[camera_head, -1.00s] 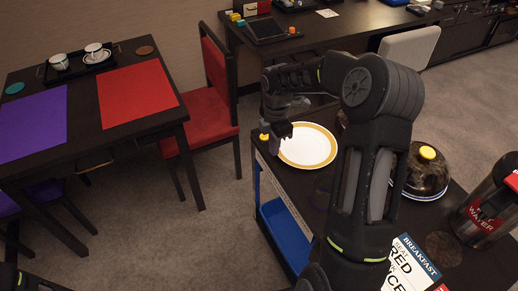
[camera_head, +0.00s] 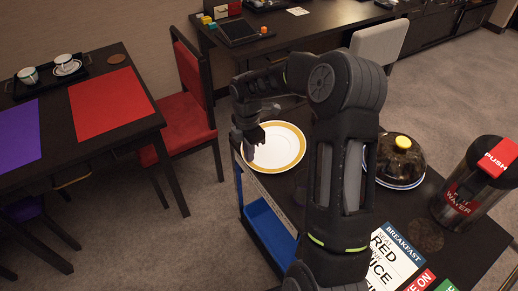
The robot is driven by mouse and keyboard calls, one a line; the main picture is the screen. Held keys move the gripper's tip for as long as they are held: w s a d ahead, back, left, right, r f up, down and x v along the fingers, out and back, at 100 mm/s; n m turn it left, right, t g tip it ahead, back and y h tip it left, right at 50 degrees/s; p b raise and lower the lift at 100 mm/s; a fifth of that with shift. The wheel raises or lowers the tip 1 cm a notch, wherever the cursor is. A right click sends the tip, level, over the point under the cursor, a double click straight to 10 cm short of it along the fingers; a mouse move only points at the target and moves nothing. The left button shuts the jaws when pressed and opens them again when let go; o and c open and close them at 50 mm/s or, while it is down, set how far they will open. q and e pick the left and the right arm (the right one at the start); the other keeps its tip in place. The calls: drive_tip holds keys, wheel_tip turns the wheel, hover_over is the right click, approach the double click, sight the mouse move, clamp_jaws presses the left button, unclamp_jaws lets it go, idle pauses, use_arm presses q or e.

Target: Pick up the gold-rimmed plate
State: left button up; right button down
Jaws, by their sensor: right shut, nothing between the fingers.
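The gold-rimmed plate (camera_head: 285,150), white with a broad gold band, lies flat on the dark cart top (camera_head: 300,190) near its far left corner. My right arm reaches over the cart. My right gripper (camera_head: 250,152) is at the plate's left rim and covers part of it. It is shut and holds nothing; I cannot tell whether the fingertips touch the plate. My left gripper is not in view.
A red chair (camera_head: 190,125) and a table with mats (camera_head: 110,105) are at left. A desk (camera_head: 290,35) is behind.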

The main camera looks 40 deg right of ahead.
drive_tip(key=a, duration=0.5)
drive_tip(key=shift+w, duration=0.25)
drive_tip(key=shift+r+p, duration=0.35)
drive_tip(key=shift+r, duration=0.35)
